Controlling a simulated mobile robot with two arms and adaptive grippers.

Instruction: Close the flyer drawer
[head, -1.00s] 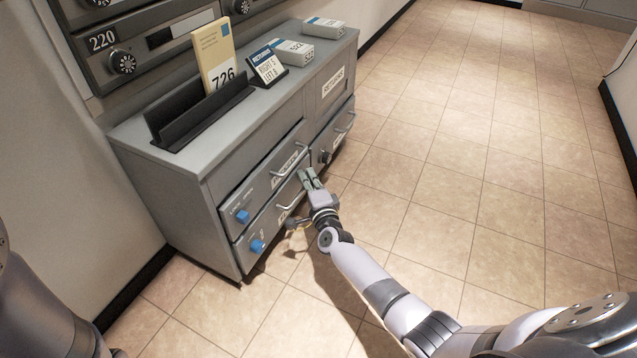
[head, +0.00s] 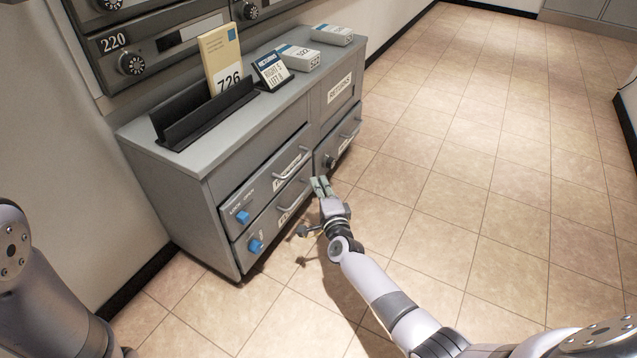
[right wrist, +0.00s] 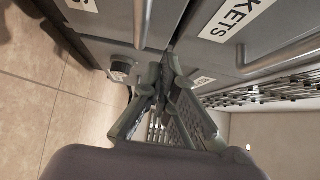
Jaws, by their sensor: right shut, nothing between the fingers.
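My right gripper (head: 320,187) is shut and empty, just in front of the drawers' right end. In the right wrist view its fingers (right wrist: 168,75) point at the cabinet front. My left gripper is out of view.
A right-hand drawer (head: 338,145) with a handle and dark knob sits beside them. The cabinet top holds a black rack (head: 205,115) with a yellow 726 card, a small sign (head: 270,72) and white boxes (head: 297,57). Tiled floor (head: 480,170) is open to the right.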

